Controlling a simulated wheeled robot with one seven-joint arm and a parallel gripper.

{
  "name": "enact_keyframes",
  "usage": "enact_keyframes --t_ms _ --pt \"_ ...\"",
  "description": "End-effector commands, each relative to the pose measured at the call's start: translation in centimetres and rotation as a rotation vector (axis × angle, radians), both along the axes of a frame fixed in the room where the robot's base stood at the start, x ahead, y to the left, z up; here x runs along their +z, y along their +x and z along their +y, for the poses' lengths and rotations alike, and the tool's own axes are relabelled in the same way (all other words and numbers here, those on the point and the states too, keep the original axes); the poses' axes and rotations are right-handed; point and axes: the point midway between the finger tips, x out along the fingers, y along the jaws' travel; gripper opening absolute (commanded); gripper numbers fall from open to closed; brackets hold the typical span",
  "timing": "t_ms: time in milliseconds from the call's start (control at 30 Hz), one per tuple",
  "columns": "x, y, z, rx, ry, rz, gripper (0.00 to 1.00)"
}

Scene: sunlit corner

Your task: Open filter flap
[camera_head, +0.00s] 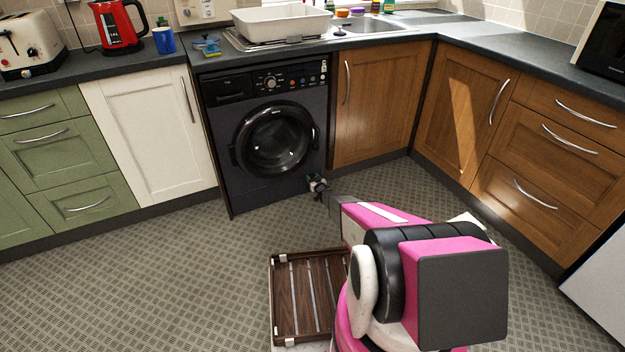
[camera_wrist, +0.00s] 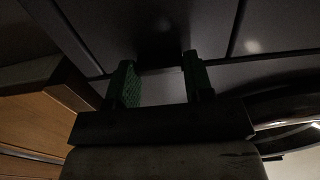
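The washing machine (camera_head: 222,165) is dark, with its round glass door (camera_head: 275,138) shut. My gripper (camera_head: 317,184) is low at the machine's front right corner, below and right of that door. In the wrist view its two green-padded fingers (camera_wrist: 158,72) are apart, with nothing visible held between them. They point at a dark panel (camera_wrist: 205,28) bounded by two thin seams, which looks like the filter flap and appears closed flush. Contact between fingertips and panel cannot be told. In the head view I cannot make out the flap.
A wooden cupboard (camera_head: 375,100) stands close right of the machine, and its edge shows in the wrist view (camera_wrist: 40,105). A white cupboard (camera_head: 150,130) is on the left. A slatted brown crate (camera_head: 272,300) is beside my base. The floor (camera_head: 150,270) at left is clear.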

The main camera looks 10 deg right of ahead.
Motion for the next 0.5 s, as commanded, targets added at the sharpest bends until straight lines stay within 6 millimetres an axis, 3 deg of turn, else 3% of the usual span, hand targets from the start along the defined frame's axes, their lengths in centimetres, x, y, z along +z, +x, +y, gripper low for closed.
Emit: enact_keyframes --t_ms 300,500 --pt "-2.1 -3.7 -1.2 -0.002 -0.001 0.005 0.05" --pt "-2.6 -3.9 -1.3 -0.002 -0.003 0.006 0.05"
